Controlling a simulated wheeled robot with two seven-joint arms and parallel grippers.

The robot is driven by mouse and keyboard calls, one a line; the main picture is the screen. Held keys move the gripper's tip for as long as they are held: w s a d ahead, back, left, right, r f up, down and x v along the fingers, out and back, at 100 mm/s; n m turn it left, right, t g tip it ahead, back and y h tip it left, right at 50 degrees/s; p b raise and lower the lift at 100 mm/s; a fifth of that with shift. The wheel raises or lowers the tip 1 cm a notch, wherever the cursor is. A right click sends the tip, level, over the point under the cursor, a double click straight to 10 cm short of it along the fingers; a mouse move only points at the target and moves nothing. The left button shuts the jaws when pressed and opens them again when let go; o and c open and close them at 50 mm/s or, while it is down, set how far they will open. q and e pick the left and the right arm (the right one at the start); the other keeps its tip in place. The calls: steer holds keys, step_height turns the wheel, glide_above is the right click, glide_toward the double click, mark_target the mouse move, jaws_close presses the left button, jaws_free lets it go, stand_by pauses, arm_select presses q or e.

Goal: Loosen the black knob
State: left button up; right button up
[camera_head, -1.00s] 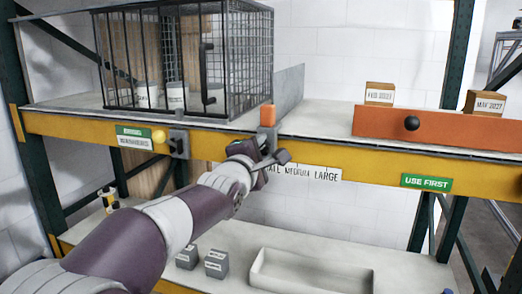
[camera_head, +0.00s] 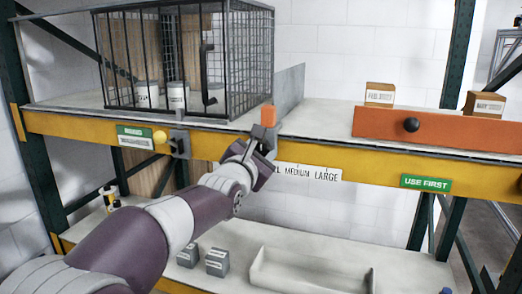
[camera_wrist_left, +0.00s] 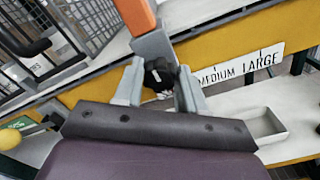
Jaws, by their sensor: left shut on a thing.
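The black knob (camera_wrist_left: 158,74) shows in the left wrist view between the two fingers, below a grey metal bracket with an orange top (camera_wrist_left: 136,15). The bracket stands at the shelf's front edge, and its orange top also shows in the head view (camera_head: 268,115). My left gripper (camera_wrist_left: 160,88) is shut on the knob, with one grey finger on either side. In the head view my left gripper (camera_head: 259,150) is just under the orange top, and the knob is hidden there. My right gripper is in neither view.
A wire cage (camera_head: 228,65) with white tubs stands left. A grey divider (camera_head: 290,92) rises behind the bracket. An orange bar with a black ball (camera_head: 411,124) lies right. A yellow ball handle (camera_head: 159,137) is on the left beam. A tray (camera_head: 310,270) sits below.

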arm_select(q)
steer(key=shift+f, duration=0.25)
steer(key=o, duration=1)
steer(key=shift+r, duration=0.1)
steer(key=shift+o, duration=0.2)
steer(key=shift+s+a+b, duration=0.15)
steer(key=shift+s+b, duration=0.2)
steer(key=b+v, duration=0.3)
steer(key=v, duration=0.9)
steer(key=shift+b, duration=0.4)
